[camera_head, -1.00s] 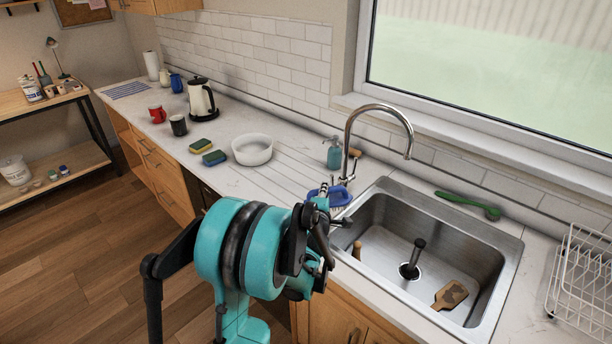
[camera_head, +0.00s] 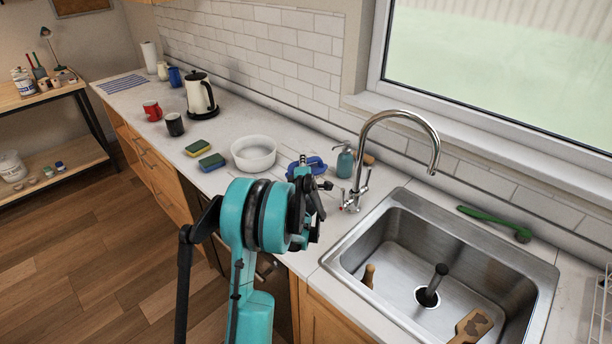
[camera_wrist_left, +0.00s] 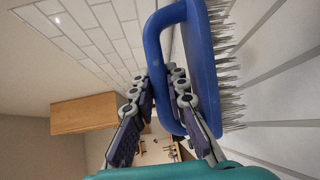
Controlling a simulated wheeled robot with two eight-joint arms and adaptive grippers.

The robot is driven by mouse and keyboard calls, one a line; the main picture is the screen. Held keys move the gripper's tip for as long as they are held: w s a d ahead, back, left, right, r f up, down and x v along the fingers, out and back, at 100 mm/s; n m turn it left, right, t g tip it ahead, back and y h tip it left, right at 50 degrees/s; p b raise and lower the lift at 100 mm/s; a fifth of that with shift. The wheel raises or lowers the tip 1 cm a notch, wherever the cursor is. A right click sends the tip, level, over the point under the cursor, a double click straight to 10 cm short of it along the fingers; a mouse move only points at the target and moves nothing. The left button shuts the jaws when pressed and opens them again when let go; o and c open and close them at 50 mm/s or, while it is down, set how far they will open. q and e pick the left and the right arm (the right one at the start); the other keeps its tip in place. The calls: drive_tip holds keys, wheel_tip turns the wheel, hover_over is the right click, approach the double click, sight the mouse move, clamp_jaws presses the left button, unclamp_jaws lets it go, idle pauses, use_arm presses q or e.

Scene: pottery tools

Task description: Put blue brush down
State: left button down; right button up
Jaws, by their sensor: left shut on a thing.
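The blue brush (camera_wrist_left: 204,70) has a loop handle and many thin bristles. It fills the upper right of the left wrist view, with its bristles facing right toward the pale grooved counter. My left gripper (camera_wrist_left: 172,110) is shut on the brush's handle. In the head view the brush (camera_head: 316,162) shows just beyond my left gripper (camera_head: 310,182), over the drainboard between the white bowl and the soap bottle. My arm hides part of it there. I cannot tell whether the bristles touch the counter. My right gripper is not in view.
A white bowl (camera_head: 254,153) and two sponges (camera_head: 205,155) lie left of the brush. A teal soap bottle (camera_head: 345,162), the faucet (camera_head: 390,120) and the sink (camera_head: 440,255) are to the right. A green brush (camera_head: 495,222) lies behind the sink.

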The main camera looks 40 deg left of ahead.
use_arm(q)
drive_tip(key=w+f, duration=0.1)
drive_tip(key=w+a, duration=0.1)
drive_tip(key=shift+w+f, duration=0.35)
drive_tip(key=shift+f, duration=0.05)
wheel_tip(320, 180, down, 4)
drive_tip(key=shift+a+f+b, duration=0.1)
drive_tip(key=shift+b, duration=0.95)
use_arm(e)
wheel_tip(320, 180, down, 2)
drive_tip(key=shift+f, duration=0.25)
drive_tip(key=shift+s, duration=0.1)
use_arm(q)
drive_tip(key=c, duration=1.5)
unclamp_jaws()
